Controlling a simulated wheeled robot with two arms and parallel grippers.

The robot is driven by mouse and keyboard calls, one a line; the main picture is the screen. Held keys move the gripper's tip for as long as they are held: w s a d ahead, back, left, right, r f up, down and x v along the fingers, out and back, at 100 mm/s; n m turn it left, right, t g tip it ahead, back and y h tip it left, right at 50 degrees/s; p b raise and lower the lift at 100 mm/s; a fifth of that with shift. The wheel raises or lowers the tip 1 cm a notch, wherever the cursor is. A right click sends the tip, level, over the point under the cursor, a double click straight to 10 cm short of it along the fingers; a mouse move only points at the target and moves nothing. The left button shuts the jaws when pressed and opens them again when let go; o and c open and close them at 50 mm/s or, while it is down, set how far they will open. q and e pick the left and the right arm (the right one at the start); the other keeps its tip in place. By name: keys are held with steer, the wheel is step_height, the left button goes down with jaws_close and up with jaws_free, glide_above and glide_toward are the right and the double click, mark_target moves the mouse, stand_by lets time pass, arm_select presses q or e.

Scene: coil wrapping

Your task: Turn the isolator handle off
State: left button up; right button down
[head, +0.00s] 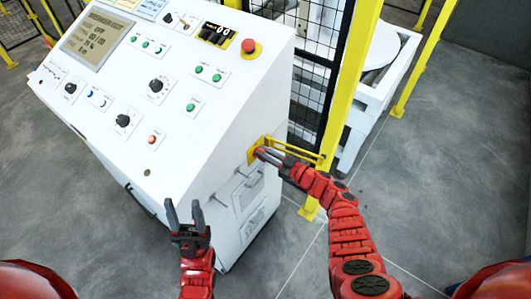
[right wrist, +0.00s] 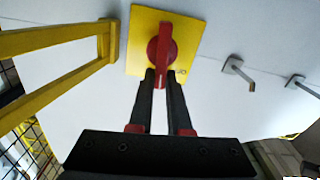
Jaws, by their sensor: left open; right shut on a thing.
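The isolator handle (right wrist: 163,50) is a red rotary handle on a yellow square plate (right wrist: 185,32), seen in the right wrist view. It points along the line of my gripper's fingers. In the head view the yellow plate (head: 253,155) is on the right side face of the white console (head: 205,150). My right gripper (right wrist: 161,80) is shut on the handle's lower end, one dark finger on each side. It also shows in the head view (head: 264,154), where it covers most of the handle. My left gripper (head: 184,215) is open and empty in front of the console.
A yellow guard bar (right wrist: 60,67) stands out from the panel beside the plate. Metal hooks (right wrist: 240,72) stick out on its other side. A yellow post (head: 347,90) and mesh fence (head: 310,85) stand behind. Grey floor is clear to the right.

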steer(key=n+b, duration=0.2)
steer(key=n, duration=0.1)
steer(key=s+n+b, duration=0.1)
steer(key=shift+a+f, duration=0.35)
steer(key=shift+f, duration=0.05)
steer(key=n+b, duration=0.3)
steer(key=b, duration=0.1)
steer(key=f+n+b, duration=0.1)
steer(key=n+b, duration=0.3)
steer(key=b, duration=0.1)
steer(key=s+f+n+b, duration=0.1)
steer(key=n+b, duration=0.3)
steer(key=shift+a+f, duration=0.1)
steer(key=shift+a, duration=0.25)
steer(key=shift+n+b, duration=0.8)
steer(key=shift+b, duration=0.2)
steer(key=c, duration=0.9)
jaws_free()
steer(key=shift+o, duration=0.2)
